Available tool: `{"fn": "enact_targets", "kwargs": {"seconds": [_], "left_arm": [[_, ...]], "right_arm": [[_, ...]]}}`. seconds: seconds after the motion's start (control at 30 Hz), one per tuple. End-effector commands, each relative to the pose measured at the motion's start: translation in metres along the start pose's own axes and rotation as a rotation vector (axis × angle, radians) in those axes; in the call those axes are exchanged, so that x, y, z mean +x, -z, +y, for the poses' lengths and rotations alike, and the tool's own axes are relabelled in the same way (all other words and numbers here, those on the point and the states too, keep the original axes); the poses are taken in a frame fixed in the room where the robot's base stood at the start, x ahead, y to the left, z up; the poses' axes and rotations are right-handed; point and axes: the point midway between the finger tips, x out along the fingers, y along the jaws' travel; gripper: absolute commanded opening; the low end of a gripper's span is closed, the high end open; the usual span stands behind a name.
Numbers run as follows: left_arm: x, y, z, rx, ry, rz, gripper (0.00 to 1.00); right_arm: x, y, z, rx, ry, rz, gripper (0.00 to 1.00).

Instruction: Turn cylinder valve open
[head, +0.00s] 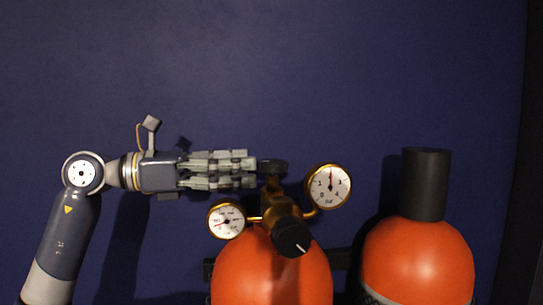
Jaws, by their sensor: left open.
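An orange gas cylinder (270,280) stands in the lower middle of the head view. Brass fittings on its top carry a left gauge (227,220), a right gauge (329,186) and a black knob (292,238) with a white mark. A dark round valve handle (272,166) sits at the top of the brass stem. My left gripper (252,168) points right, with its fingertips at the left side of this handle. Its fingers are apart. I cannot tell whether they touch the handle. My right gripper is not in view.
A second orange cylinder (418,258) with a black cap (426,184) stands at the right. A dark bracket (340,258) runs behind the cylinders. A plain dark blue wall (270,70) is behind everything. The space above the gauges is clear.

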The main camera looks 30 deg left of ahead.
Motion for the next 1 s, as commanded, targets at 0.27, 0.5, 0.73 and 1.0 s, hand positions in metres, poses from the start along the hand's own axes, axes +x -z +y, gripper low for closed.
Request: {"fn": "enact_targets", "kwargs": {"seconds": [0.27, 0.5, 0.73, 1.0], "left_arm": [[0.048, -0.004, -0.001, -0.001, 0.003, -0.001, 0.64], [0.062, -0.001, -0.001, 0.000, 0.002, 0.000, 0.64], [0.062, 0.000, -0.001, 0.001, 0.001, 0.000, 0.64], [0.062, 0.000, -0.001, 0.001, 0.000, 0.000, 0.19]], "right_arm": [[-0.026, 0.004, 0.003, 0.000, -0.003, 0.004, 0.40], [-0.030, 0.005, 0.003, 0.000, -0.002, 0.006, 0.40], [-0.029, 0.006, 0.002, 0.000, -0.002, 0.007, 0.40], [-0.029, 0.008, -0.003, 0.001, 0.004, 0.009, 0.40]]}}
